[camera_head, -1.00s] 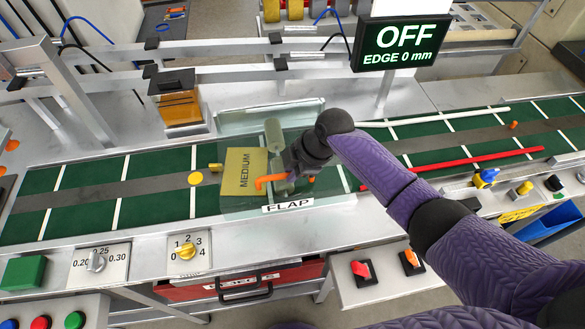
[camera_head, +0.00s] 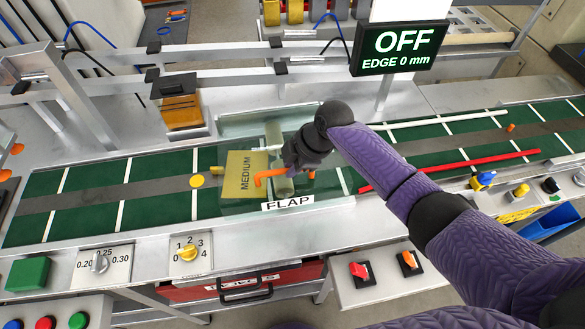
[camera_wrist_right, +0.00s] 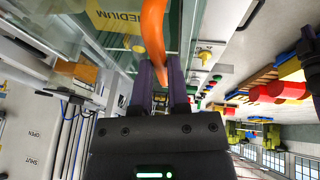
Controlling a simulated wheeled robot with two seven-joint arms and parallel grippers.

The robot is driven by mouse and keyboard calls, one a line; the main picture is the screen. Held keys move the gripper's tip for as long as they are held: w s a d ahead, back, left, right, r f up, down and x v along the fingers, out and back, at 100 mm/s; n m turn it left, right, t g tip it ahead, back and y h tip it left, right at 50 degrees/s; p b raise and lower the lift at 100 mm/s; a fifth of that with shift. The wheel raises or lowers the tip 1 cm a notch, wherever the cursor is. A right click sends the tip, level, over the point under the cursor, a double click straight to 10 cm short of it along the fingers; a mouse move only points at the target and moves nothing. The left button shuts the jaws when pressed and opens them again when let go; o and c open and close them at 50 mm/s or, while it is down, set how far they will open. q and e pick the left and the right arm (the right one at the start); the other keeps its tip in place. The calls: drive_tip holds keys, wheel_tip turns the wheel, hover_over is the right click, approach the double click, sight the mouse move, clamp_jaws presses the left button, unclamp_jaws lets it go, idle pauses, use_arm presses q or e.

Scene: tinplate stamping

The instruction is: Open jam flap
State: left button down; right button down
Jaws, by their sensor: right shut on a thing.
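The jam flap is a clear cover (camera_head: 232,204) over the belt, with a FLAP label (camera_head: 288,203) on the ledge in front. Its orange handle (camera_head: 264,177) shows at the front and also in the right wrist view (camera_wrist_right: 153,35). A yellow MEDIUM block (camera_head: 238,182) sits under or behind the clear panel. My right gripper (camera_head: 292,177) is at the handle; in the wrist view its fingers (camera_wrist_right: 160,80) are shut on it. The wrist partly hides the handle's right end and the roller behind. My left gripper is not in view.
The OFF, EDGE 0 mm display (camera_head: 402,47) stands behind on a post. An orange-and-black block (camera_head: 182,112) is at the back left of the flap. Knobs (camera_head: 188,253) line the front ledge. A red rod (camera_head: 450,168) and white rod (camera_head: 445,118) flank the right belt.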

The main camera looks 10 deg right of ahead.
drive_tip(key=w+r+b, duration=0.1)
drive_tip(key=w+r, duration=0.6)
drive_tip(key=r, duration=0.5)
drive_tip(key=shift+r, duration=0.2)
drive_tip(key=shift+w+d, duration=0.1)
